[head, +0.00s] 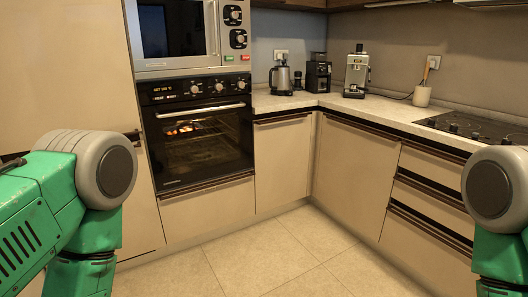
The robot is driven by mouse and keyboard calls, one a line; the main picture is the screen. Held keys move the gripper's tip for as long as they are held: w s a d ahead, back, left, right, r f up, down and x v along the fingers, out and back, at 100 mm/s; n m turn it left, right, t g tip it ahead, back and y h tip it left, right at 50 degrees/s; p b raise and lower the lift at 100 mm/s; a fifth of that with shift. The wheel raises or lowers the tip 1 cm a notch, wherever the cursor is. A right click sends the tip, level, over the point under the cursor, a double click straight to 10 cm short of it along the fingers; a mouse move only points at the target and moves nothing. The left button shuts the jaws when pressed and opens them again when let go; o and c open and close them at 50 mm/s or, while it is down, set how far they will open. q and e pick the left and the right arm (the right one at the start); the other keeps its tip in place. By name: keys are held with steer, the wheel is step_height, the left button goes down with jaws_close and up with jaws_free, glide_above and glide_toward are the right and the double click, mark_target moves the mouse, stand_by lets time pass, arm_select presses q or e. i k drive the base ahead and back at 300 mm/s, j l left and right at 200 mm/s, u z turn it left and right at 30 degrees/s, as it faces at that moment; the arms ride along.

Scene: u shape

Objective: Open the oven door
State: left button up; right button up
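The oven (198,143) is built into the tall cabinet left of centre, below a microwave. Its black glass door is shut, and a lit interior with food on a rack shows through the glass. A silver bar handle (200,110) runs across the top of the door, just under the knobs and display (192,89). My green left and right arms show only at the left and right picture edges. Neither gripper is in view.
The microwave (188,32) sits above the oven. The counter (300,101) holds a kettle (281,77), coffee machines (357,73) and a utensil pot (422,95), with a cooktop (475,127) at the right. The tiled floor (285,255) before the oven is clear.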

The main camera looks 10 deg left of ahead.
mark_target(175, 111)
steer(key=i+j+z, duration=0.85)
steer(key=j, duration=0.25)
